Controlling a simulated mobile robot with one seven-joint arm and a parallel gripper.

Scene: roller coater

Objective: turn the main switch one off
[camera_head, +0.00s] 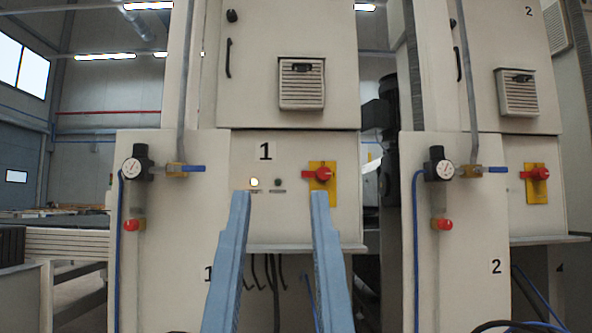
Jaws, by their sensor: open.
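The main switch one (322,174) is a red rotary handle on a yellow plate, on the beige cabinet panel marked 1 (340,214). Its red handle lies roughly horizontal. My gripper (279,196) shows as two blue fingers rising from the bottom of the view. The fingers are wide apart with nothing between them. I cannot tell how far the fingertips are from the panel.
A lit white lamp (254,182) and a dark green lamp (278,182) sit left of the switch. A similar red switch (536,173) is on cabinet 2 at right. A pressure gauge (132,168) with a blue-handled valve (190,168) is at left. Cables hang below the panel.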

